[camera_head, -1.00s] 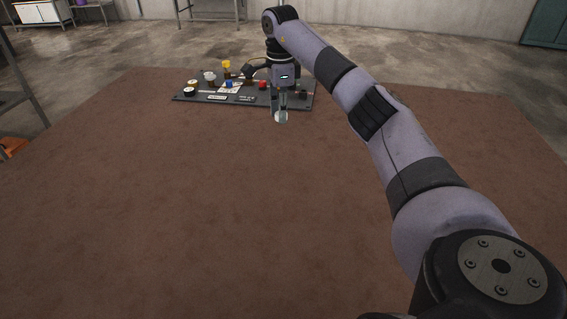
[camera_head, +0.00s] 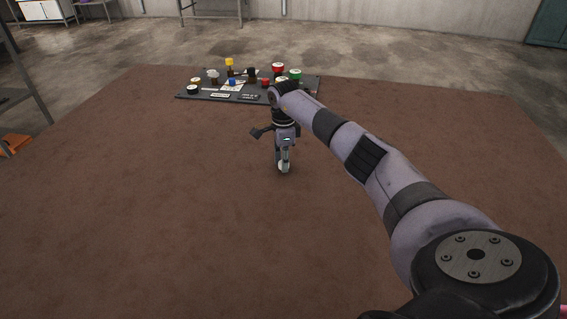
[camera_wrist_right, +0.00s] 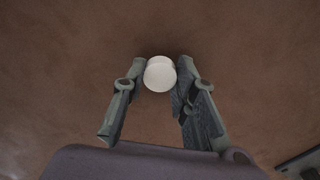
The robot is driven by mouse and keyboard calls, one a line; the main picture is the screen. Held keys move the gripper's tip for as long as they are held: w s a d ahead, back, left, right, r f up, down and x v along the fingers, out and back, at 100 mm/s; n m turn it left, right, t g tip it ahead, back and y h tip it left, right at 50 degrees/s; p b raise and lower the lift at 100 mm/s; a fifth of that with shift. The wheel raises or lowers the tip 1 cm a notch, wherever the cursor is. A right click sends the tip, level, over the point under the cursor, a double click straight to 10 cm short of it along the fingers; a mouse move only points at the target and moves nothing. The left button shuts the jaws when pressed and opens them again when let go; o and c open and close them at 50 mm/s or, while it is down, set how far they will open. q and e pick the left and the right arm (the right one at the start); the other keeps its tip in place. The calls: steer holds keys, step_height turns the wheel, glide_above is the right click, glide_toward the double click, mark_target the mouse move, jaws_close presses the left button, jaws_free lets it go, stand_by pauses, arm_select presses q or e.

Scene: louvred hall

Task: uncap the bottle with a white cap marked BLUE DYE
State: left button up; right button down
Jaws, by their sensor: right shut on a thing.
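My right gripper (camera_head: 284,164) points down over the brown mat in the middle of the head view, and its fingers are shut on a small white-capped bottle (camera_head: 283,167). In the right wrist view the white round top (camera_wrist_right: 160,74) sits between the fingertips of my right gripper (camera_wrist_right: 161,64). The bottle's body is mostly hidden below the top and behind the fingers, and no BLUE DYE marking can be read. I cannot tell whether it touches the mat. My left gripper is not in view.
A dark board (camera_head: 190,96) with several small capped bottles and labels lies at the back of the brown mat (camera_head: 140,200). A red-topped item (camera_head: 278,67) and a green-topped item (camera_head: 295,74) stand at its right. The mat's front and left are clear.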

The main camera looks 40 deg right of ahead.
steer(key=shift+f, duration=0.6)
steer(key=shift+f, duration=0.1)
steer(key=c, duration=1.3)
jaws_free()
step_height(320, 180, up, 12)
steer(key=p, duration=0.8)
steer(key=shift+p, duration=0.3)
